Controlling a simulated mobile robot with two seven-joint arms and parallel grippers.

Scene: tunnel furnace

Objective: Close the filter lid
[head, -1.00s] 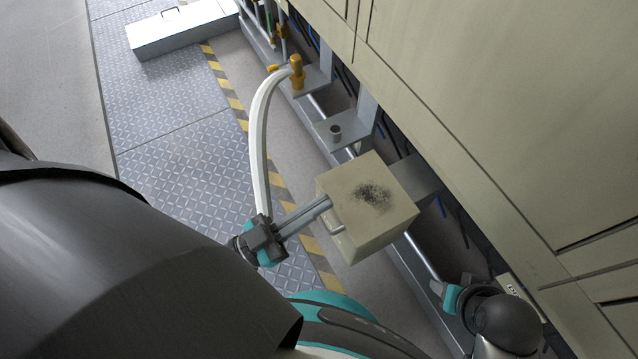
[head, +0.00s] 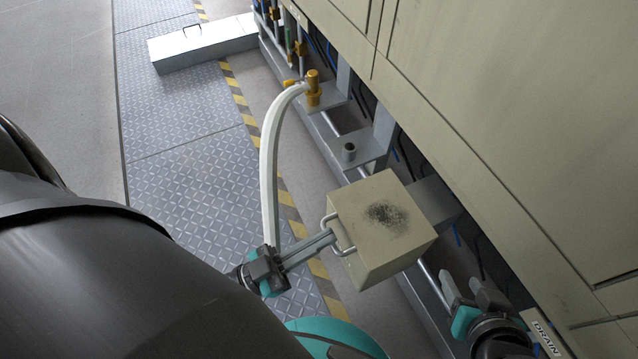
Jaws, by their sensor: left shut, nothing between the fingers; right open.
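The filter is a beige box (head: 385,222) with a dark sooty patch on its top, right of centre in the head view. A metal U-shaped handle (head: 352,250) sticks out from its left side. I cannot make out a separate lid or whether it stands open. My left gripper (head: 330,237) is shut with nothing between its fingers. Its long fingertips are at the handle and overlap it in the picture; I cannot tell if they touch it. My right gripper (head: 466,288) is open and empty at the lower right, below and right of the box.
A white curved hose (head: 268,165) runs from a yellow valve (head: 312,88) down behind my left gripper. A metal bracket with a short pipe stub (head: 349,150) stands beyond the box. The large beige furnace wall (head: 510,130) borders the right. A grey case (head: 205,48) lies on the floor.

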